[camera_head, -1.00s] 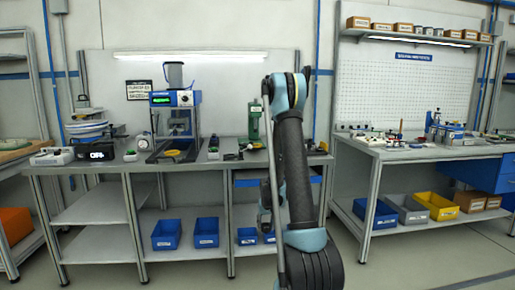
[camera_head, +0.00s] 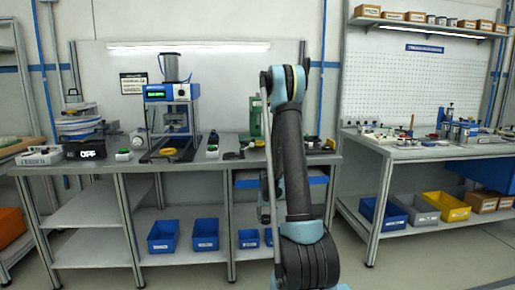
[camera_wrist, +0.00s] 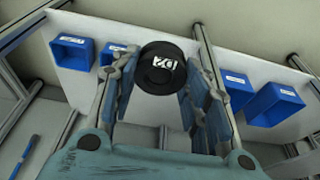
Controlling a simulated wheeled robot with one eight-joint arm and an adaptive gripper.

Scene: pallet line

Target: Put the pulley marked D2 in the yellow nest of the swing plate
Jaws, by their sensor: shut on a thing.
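A black round pulley (camera_wrist: 166,68) with a white mark that looks like D2 sits between the fingers of my gripper (camera_wrist: 159,84) in the wrist view. The gripper is shut on it, with its marked face toward the wrist camera. In the head view my arm hides most of the gripper and the pulley does not show. A yellow piece (camera_head: 167,152), perhaps the yellow nest, lies at the base of the press (camera_head: 172,92) on the left bench. It is too small to make out the swing plate clearly.
The left bench (camera_head: 105,167) also bears a black box marked OFF (camera_head: 86,150) and a green device (camera_head: 256,120). Blue bins (camera_head: 164,236) stand on its lower shelf, also below the gripper in the wrist view (camera_wrist: 273,104). A second bench (camera_head: 425,153) stands right.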

